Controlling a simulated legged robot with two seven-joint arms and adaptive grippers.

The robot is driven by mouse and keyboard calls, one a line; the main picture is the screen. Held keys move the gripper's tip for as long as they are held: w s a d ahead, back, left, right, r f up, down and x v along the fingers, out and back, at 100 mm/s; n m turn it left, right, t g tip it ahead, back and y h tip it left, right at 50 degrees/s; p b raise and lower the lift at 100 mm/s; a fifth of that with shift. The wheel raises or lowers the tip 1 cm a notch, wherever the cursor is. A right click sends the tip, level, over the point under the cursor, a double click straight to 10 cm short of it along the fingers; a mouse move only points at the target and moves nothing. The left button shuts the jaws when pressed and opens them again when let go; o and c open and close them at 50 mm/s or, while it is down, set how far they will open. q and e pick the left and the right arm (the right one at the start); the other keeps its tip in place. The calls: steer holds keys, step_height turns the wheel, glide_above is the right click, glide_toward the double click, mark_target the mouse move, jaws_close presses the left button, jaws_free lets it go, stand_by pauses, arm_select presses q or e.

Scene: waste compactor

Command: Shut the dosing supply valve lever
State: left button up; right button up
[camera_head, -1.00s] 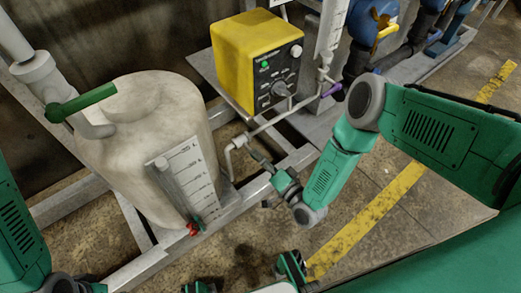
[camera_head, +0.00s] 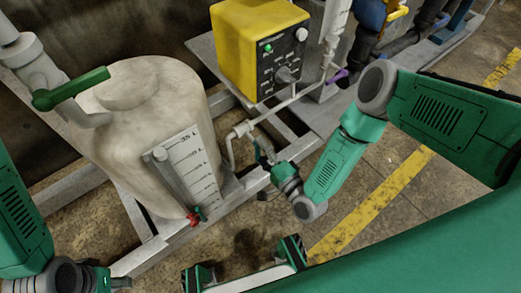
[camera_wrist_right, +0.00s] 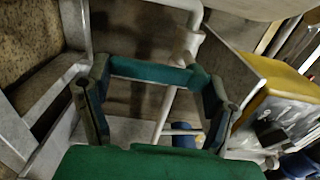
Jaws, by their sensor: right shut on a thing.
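My right gripper (camera_head: 262,152) is low beside the pipe elbow (camera_head: 241,129), between the tank and the yellow pump. In the right wrist view its two fingers (camera_wrist_right: 155,95) stand apart, with a blue-green bar (camera_wrist_right: 150,70) spanning between them; it looks like a lever handle, and the gripper is shut on it. Other valve handles show: a green lever (camera_head: 72,88) on the tank's upper pipe, a purple one (camera_head: 336,76) right of the pump, a red one (camera_head: 193,218) by the gauge.
The pale tank (camera_head: 140,130) with a level scale (camera_head: 193,165) stands at the left. The yellow pump (camera_head: 262,50) sits on a grey frame (camera_head: 155,250). Pipes (camera_head: 285,105) run close to my right gripper. The floor beside the yellow stripe (camera_head: 375,200) is open.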

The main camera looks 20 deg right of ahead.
steer(key=shift+d+f, duration=0.15)
steer(key=shift+d, duration=0.05)
steer(key=o, duration=1.7)
steer(key=v, duration=1.2)
steer(key=shift+s, duration=0.1)
